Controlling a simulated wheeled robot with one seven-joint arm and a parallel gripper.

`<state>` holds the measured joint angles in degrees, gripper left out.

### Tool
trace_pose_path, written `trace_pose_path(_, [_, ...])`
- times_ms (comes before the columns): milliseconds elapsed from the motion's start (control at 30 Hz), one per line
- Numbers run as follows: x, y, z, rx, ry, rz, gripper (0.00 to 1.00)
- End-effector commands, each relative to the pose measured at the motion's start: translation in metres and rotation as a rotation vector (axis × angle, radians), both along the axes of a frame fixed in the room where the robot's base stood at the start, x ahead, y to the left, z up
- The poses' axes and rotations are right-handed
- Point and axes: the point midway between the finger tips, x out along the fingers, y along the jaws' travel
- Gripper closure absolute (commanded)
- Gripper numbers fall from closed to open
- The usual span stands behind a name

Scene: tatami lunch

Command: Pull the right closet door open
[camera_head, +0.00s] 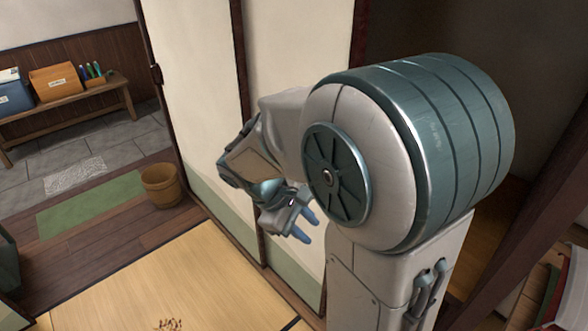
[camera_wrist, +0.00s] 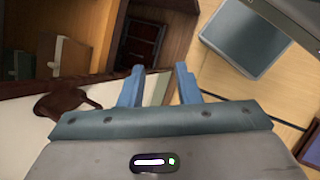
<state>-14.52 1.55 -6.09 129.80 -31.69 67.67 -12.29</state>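The right closet door (camera_head: 295,50) appears to be the cream panel with a dark frame and green lower band, partly hidden behind my arm. A dark opening (camera_head: 420,30) shows to its right. My gripper (camera_head: 302,228) is in front of the panels, with its two blue fingers apart and nothing visible between them. In the wrist view, my gripper (camera_wrist: 158,85) is also open. A cream panel (camera_wrist: 20,130) with a dark brown edge lies to its left, and a dark brown knob-like piece (camera_wrist: 68,102) is on it, apart from the fingers. I cannot tell whether the fingers touch the door.
A wooden interior with a beige box (camera_wrist: 73,57) and dark red drawer-like fronts (camera_wrist: 145,40) shows in the wrist view. Another cream panel (camera_head: 195,80) stands to the left. A woven bin (camera_head: 161,185) and a bench (camera_head: 70,103) with boxes are farther left. Tatami (camera_head: 120,285) lies in front.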

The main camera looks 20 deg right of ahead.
Motion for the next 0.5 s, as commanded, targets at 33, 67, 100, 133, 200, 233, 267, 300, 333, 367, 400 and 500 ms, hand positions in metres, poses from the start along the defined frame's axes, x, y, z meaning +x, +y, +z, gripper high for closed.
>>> trace_pose_path(33, [0.012,-0.002,-0.009,-0.063,0.064,0.061,0.7])
trace_pose_path(67, [0.018,-0.004,-0.012,-0.102,0.096,0.096,0.7])
trace_pose_path(100, [0.027,-0.006,-0.015,-0.154,0.142,0.143,0.7])
trace_pose_path(133, [0.035,-0.007,-0.018,-0.193,0.173,0.179,0.7])
trace_pose_path(200, [0.052,-0.009,-0.024,-0.29,0.25,0.26,0.7])
trace_pose_path(233, [0.059,-0.009,-0.027,-0.331,0.281,0.294,0.7])
trace_pose_path(267, [0.067,-0.008,-0.029,-0.373,0.312,0.329,0.7])
trace_pose_path(300, [0.078,-0.007,-0.033,-0.431,0.352,0.373,0.7])
trace_pose_path(333, [0.086,-0.005,-0.036,-0.475,0.383,0.406,0.7])
trace_pose_path(367, [0.094,-0.003,-0.038,-0.518,0.411,0.437,0.7])
trace_pose_path(400, [0.104,0.0,-0.042,-0.574,0.448,0.479,0.7])
trace_pose_path(500, [0.128,0.01,-0.05,-0.707,0.527,0.569,0.7])
